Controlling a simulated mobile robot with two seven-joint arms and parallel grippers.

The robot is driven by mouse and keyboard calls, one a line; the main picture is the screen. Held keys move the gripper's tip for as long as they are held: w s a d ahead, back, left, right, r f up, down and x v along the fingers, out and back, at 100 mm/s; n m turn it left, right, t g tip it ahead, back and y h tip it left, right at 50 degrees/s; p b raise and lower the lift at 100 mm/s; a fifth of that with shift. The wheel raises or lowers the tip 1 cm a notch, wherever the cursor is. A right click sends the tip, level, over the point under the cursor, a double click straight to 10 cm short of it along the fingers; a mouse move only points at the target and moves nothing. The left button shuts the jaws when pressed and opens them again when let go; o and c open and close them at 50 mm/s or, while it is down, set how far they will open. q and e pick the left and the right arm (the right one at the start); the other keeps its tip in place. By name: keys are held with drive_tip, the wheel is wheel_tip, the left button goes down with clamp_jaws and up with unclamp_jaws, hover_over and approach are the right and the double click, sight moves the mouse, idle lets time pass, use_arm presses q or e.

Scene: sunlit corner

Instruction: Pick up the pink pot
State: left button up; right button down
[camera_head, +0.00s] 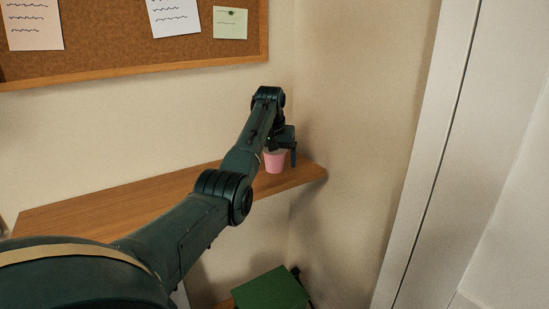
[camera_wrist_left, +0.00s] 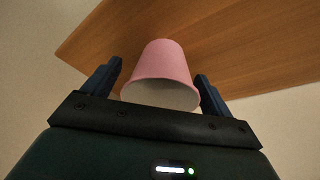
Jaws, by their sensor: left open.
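The pink pot (camera_head: 275,162) stands near the right end of the wooden shelf (camera_head: 90,213). In the left wrist view the pink pot (camera_wrist_left: 162,66) lies between the two fingers, with its pale round face towards the camera. My left gripper (camera_head: 281,156) is at the pot, with one finger showing on its right side. In the left wrist view my left gripper (camera_wrist_left: 160,84) is open, a finger on each side of the pot. A small gap shows at the left finger; the right finger is close to the pot, and I cannot tell if it touches. My right gripper is not in view.
A cork board (camera_head: 130,45) with papers hangs on the wall above the shelf. A green box-like thing (camera_head: 271,291) stands below the shelf. A wall closes off the right side, with a white door or panel (camera_head: 490,170) further right. The shelf's left part looks clear.

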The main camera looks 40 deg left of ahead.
use_arm(q)
drive_tip(key=shift+c, duration=0.6)
drive_tip(key=c, duration=0.9)
drive_tip(key=shift+r, duration=0.15)
